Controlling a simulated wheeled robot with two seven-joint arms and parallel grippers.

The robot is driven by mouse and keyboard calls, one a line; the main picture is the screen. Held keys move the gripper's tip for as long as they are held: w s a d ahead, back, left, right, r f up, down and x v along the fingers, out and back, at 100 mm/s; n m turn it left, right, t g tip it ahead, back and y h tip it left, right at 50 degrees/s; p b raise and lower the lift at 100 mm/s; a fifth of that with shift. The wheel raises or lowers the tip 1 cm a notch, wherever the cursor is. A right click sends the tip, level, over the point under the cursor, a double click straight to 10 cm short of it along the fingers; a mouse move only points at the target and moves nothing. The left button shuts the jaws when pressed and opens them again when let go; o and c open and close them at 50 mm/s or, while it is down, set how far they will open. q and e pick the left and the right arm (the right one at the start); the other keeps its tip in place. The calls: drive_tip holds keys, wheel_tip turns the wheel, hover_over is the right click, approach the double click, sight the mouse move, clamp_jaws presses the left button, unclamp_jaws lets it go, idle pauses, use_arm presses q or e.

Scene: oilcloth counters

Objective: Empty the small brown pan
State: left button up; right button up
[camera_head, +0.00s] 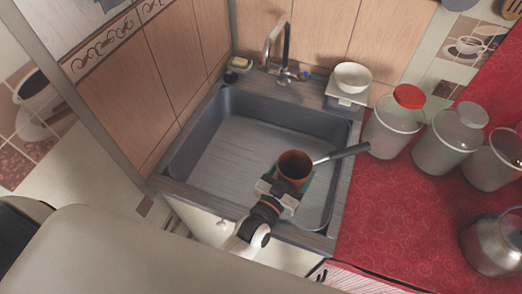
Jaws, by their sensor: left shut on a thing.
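The small brown pan (294,182) is over the front right part of the sink. Its grey handle (342,154) points right, across the sink's right rim. My left gripper (280,188) is shut on the near side of the pan. The pan looks roughly upright with its dark opening facing up; I cannot make out what is in it. Whether it touches the sink floor is unclear. My right gripper is out of view.
The grey sink (225,150) has a bare floor to the left, with a faucet (285,45) behind. A white bowl (352,77) stands at its back right corner. Lidded jars (394,130) and a metal kettle (492,245) stand on the red counter (400,220).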

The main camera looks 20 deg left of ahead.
use_arm(q)
drive_tip(key=shift+w+d+f, duration=0.15)
drive_tip(key=shift+w+d, duration=0.1)
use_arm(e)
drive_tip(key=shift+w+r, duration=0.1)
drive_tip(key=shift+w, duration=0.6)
use_arm(q)
drive_tip(key=shift+a, duration=0.1)
